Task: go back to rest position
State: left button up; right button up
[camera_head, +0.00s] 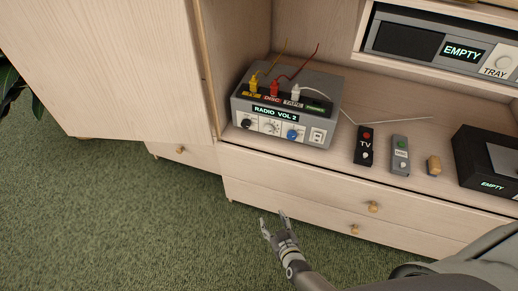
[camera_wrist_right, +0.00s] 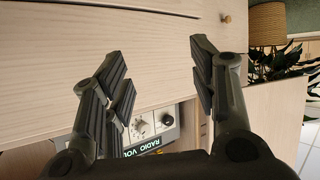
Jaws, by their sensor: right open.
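My right gripper (camera_head: 275,222) is open and empty. It hangs in front of the lower drawers of the wooden cabinet (camera_head: 290,195), above the green carpet. In the right wrist view its two fingers (camera_wrist_right: 160,80) stand wide apart with nothing between them, and pale wood lies behind. My left gripper is not in view.
A grey radio box (camera_head: 318,107) with yellow, red and white plugs stands on the cabinet shelf. A TV remote (camera_head: 365,145), a grey remote (camera_head: 400,155) and a black box (camera_head: 480,165) lie to its right. The cabinet door (camera_head: 110,65) is at left. Carpet (camera_head: 110,220) is clear.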

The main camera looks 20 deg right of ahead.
pick_arm(q)
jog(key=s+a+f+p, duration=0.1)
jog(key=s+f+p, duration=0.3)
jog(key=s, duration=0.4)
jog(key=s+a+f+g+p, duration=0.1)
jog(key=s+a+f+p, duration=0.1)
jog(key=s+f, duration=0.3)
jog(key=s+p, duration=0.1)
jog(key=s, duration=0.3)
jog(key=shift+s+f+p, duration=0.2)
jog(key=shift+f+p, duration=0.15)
jog(key=shift+p, duration=0.05)
pick_arm(e)
jog(key=s+d+f+g, duration=0.1)
jog(key=s+f+g, duration=0.2)
jog(key=s, duration=0.9)
jog(key=s+d+f+g, duration=0.2)
jog(key=s+f+g, duration=0.2)
jog(key=s, duration=0.8)
jog(key=s+d+f+n+g, duration=0.1)
jog(key=s+f+g, duration=0.3)
jog(key=s, duration=0.8)
jog(key=shift+d+f+g, duration=0.15)
jog(key=shift+d+g, duration=0.25)
jog(key=shift+d, duration=0.3)
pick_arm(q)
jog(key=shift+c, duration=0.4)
pick_arm(e)
jog(key=shift+w, duration=0.1)
jog(key=shift+c, duration=0.4)
